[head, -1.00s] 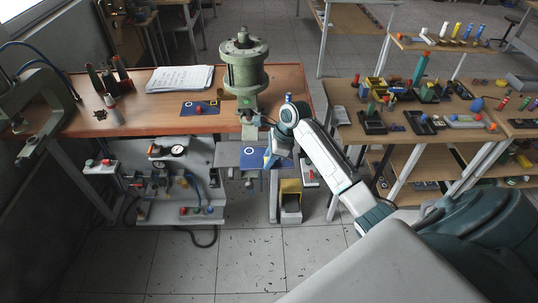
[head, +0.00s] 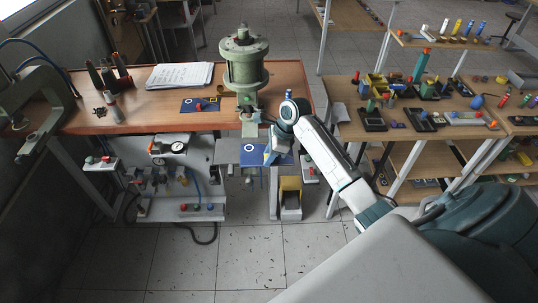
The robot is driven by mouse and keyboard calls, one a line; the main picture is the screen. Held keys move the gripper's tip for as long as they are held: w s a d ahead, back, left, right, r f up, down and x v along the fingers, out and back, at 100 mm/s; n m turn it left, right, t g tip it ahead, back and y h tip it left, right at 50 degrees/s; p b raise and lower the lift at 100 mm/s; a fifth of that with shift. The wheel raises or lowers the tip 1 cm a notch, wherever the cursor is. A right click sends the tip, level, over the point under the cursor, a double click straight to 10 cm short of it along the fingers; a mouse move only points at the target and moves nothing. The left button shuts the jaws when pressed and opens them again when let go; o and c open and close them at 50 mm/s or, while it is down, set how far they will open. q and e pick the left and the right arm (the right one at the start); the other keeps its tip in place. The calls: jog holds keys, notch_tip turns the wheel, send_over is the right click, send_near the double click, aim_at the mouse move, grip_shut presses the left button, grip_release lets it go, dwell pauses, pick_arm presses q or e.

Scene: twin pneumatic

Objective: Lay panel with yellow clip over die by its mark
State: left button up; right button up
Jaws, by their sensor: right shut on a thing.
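A blue panel with a white ring mark (head: 250,153) lies at or just above a grey plate (head: 227,150) below the green press cylinder (head: 244,66). I cannot tell whether the panel touches the plate. No yellow clip can be made out on it. A second blue panel (head: 192,108) with a white ring, a small red part and a yellow clip-like piece (head: 213,102) lies on the wooden bench. The die cannot be clearly told apart. My left gripper is not in view.
White papers (head: 180,76) and dark upright holders (head: 108,77) stand on the bench (head: 140,117). A gauge panel (head: 180,165) hangs below its front. A yellow box (head: 290,188) stands under the plate's right. A parts table (head: 400,125) is at right.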

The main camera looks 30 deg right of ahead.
jog(key=shift+f, duration=0.3)
jog(key=o, duration=1.1)
jog(key=shift+c, duration=0.2)
jog(key=b+v, duration=0.3)
jog(key=v, duration=0.7)
jog(key=shift+d+r, duration=0.2)
jog(key=shift+r, duration=0.15)
